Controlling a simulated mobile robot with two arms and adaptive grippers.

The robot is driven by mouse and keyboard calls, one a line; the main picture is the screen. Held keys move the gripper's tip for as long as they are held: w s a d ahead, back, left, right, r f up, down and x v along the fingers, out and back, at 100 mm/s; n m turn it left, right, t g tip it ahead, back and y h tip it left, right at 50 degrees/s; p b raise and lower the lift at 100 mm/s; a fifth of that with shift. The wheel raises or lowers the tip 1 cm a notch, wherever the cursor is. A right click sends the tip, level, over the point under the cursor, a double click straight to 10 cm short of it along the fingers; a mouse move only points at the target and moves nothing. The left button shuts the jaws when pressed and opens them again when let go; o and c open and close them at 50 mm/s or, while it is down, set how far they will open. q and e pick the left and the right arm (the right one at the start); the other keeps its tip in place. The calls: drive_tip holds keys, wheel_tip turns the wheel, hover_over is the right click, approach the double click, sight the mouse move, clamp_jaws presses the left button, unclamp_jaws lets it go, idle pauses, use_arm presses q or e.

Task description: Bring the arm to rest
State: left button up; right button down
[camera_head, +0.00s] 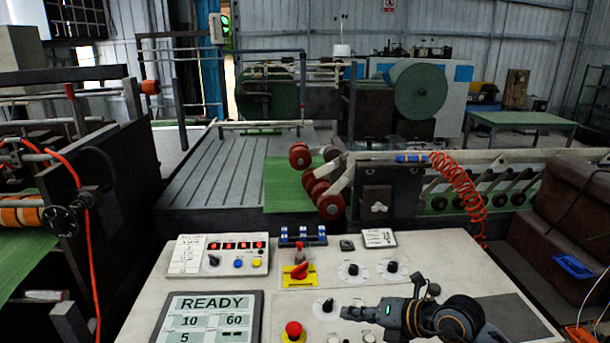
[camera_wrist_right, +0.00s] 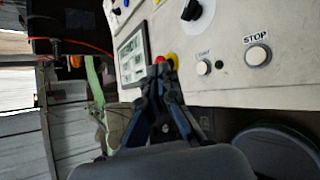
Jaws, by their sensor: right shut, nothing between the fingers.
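My right gripper (camera_head: 352,312) reaches in from the lower right over the pale control panel (camera_head: 215,288). It is shut and empty, and its closed fingers also show in the right wrist view (camera_wrist_right: 163,72). In the head view its tips point left, to the right of a red push button on a yellow base (camera_head: 293,330). In the right wrist view the tips overlap that button, so I cannot tell the gap. My left gripper is not in view.
The panel carries a READY display (camera_head: 207,318), a red switch on a yellow plate (camera_head: 299,272) and several black knobs. A white STOP button (camera_wrist_right: 258,55) shows in the wrist view. Behind stand red rollers (camera_head: 318,185) and a coiled red hose (camera_head: 462,185).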

drive_tip(key=s+a+r+m+t+y, duration=0.2)
drive_tip(key=s+a+r+y, duration=0.1)
drive_tip(key=a+r+y, duration=0.3)
drive_tip(key=s+d+r+m+t+h, duration=0.1)
drive_tip(key=d+r+m+t+h, duration=0.3)
drive_tip(key=d+r+m+t, duration=0.5)
drive_tip(key=s+d+f+m+g+h, duration=0.2)
drive_tip(key=d+f+m+h, duration=0.4)
drive_tip(key=m, duration=0.4)
drive_tip(key=s+d+f+m+g+h, duration=0.1)
drive_tip(key=s+d+f+m+h, duration=0.25)
drive_tip(key=f+m+h, duration=0.5)
drive_tip(key=s+a+f+m+g+y, duration=0.2)
drive_tip(key=s+f+g, duration=0.5)
drive_tip(key=s, duration=0.4)
drive_tip(key=s+a+f+m+g+y, duration=0.1)
drive_tip(key=s+a+f+g+y, duration=0.1)
drive_tip(key=s+f+g, duration=0.55)
drive_tip(key=s+f+b, duration=0.1)
drive_tip(key=s+f, duration=0.1)
drive_tip(key=f, duration=1.2)
drive_tip(key=s+f+b, duration=0.1)
drive_tip(key=s+f, duration=0.1)
drive_tip(key=f, duration=1.3)
drive_tip(key=s+d+f+b, duration=0.1)
drive_tip(key=s+d+f, duration=0.2)
drive_tip(key=s+f, duration=1.3)
wheel_tip(320, 180, down, 2)
drive_tip(key=shift+s+f+b, duration=0.1)
drive_tip(key=shift+s+b, duration=0.2)
